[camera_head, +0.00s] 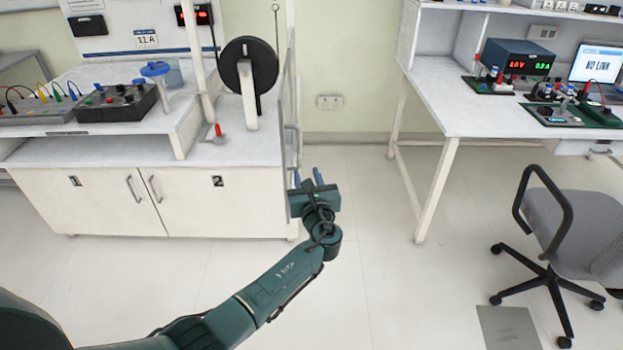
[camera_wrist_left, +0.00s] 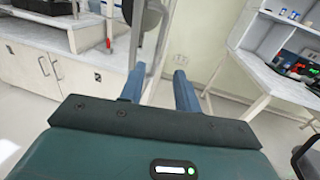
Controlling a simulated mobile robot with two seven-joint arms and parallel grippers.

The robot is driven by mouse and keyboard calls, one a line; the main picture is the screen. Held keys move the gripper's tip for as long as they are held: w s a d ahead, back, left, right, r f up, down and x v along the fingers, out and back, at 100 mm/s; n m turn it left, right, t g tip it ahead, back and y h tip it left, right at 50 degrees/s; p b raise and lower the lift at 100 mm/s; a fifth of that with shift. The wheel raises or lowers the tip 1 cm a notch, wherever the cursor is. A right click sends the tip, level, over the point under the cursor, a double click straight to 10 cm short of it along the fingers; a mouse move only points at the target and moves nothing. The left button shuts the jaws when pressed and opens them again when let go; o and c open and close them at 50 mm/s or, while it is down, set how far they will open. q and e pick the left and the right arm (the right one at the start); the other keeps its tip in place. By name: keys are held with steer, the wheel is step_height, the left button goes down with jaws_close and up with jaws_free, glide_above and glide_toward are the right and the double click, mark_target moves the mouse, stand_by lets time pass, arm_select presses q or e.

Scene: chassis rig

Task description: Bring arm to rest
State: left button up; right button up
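My left arm (camera_head: 278,284) reaches up from the lower left in the head view. It is dark green and stretched out over the floor. My left gripper (camera_head: 308,178) is beside the right end of the white cabinet, close to the upright panel there. In the left wrist view its two blue fingers (camera_wrist_left: 158,90) stand wide apart with nothing between them. Whether the gripper touches the panel cannot be told. My right gripper is not in view.
The white cabinet (camera_head: 100,200) bears a bench with a black reel (camera_head: 248,75) and a dark control box (camera_head: 115,104). A white table (camera_head: 450,110) with a power supply (camera_head: 517,58) and laptop (camera_head: 595,66) stands right. A grey chair (camera_head: 570,228) is at right. Floor between is clear.

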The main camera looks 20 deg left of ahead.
arm_select(q)
steer(key=shift+s+d, duration=0.1)
steer(key=shift+s, duration=0.15)
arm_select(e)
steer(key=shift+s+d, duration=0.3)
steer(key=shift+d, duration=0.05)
arm_select(q)
steer(key=s+d+f+n+g+h+p, duration=0.1)
steer(key=s+f+n+g+h, duration=0.2)
steer(key=s+f+n, duration=0.5)
steer(key=s+d+f+n+g+h+p, duration=0.1)
steer(key=s+f+n+g+h+p, duration=0.15)
steer(key=s+f+n, duration=0.55)
steer(key=s+r+n+h, duration=0.2)
steer(key=s+n, duration=0.4)
steer(key=s, duration=0.3)
steer(key=s+d+r+n+h+p, duration=0.1)
steer(key=s+r+n+h, duration=0.2)
steer(key=s, duration=0.6)
step_height(320, 180, up, 2)
steer(key=n, duration=0.3)
steer(key=shift+s+d+r, duration=0.15)
steer(key=shift+s+d, duration=0.1)
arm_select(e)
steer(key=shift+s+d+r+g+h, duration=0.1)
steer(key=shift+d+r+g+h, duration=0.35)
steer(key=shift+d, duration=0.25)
